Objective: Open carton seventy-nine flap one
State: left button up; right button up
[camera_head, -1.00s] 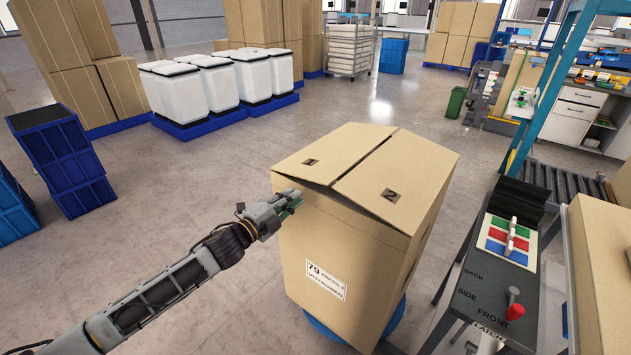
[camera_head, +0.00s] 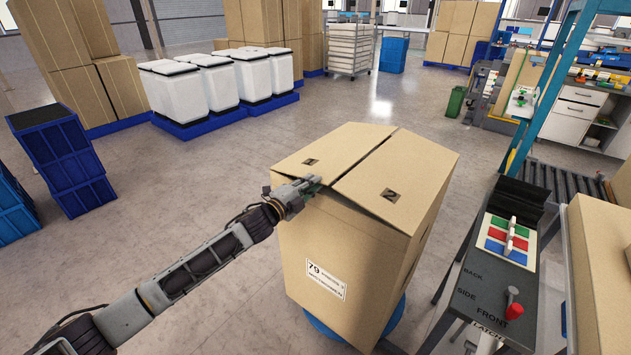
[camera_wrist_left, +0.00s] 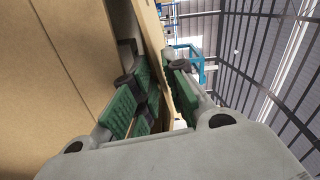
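Carton 79 (camera_head: 350,250) stands upright in the middle of the head view, its numbered label facing me. Flap one (camera_head: 340,147), marked 1, is the top's left flap; its near edge sits slightly raised over a dark gap. Flap two (camera_head: 410,172), marked 2, lies beside it on the right. My left gripper (camera_head: 312,184) is at flap one's near edge. In the left wrist view its green-padded fingers (camera_wrist_left: 164,88) are apart, with a thin cardboard edge (camera_wrist_left: 181,95) between them, close to the right-hand finger. Firm contact cannot be told. My right gripper is not in view.
The carton rests on a round blue base (camera_head: 325,333). A dark control panel (camera_head: 490,285) with a red-knobbed lever stands at right, beside another carton (camera_head: 605,270). Blue crates (camera_head: 65,165) stand at left. Floor behind and left of the carton is clear.

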pick_arm(q)
jog(key=shift+x, duration=1.15)
grip_shut()
